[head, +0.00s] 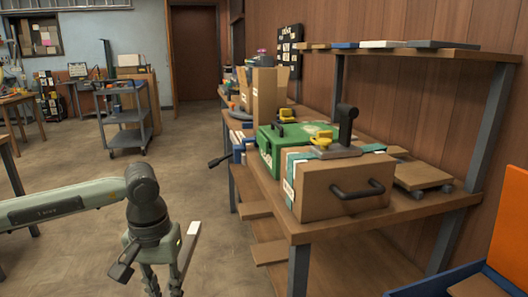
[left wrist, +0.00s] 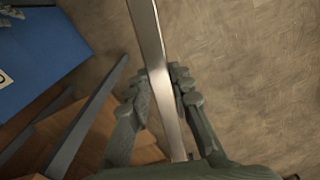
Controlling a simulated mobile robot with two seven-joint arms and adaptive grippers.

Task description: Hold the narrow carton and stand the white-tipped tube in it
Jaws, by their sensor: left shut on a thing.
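The white-tipped tube (head: 187,252) is long, straight and grey with a white upper end. My left gripper (head: 163,288) is shut on it, and the tube leans slightly to the right above the floor. In the left wrist view the tube (left wrist: 149,37) runs between the fingers of my left gripper (left wrist: 157,88); its far end is out of frame. A tall, narrow, open-topped brown carton (head: 269,94) stands upright on the workbench, well apart from the tube. Its inside is hidden. My right gripper is not in view.
The workbench (head: 323,228) carries a large brown box (head: 325,198) with a black handle and a green case (head: 272,150) in front of the carton. A grey cart (head: 127,117) stands at the back left.

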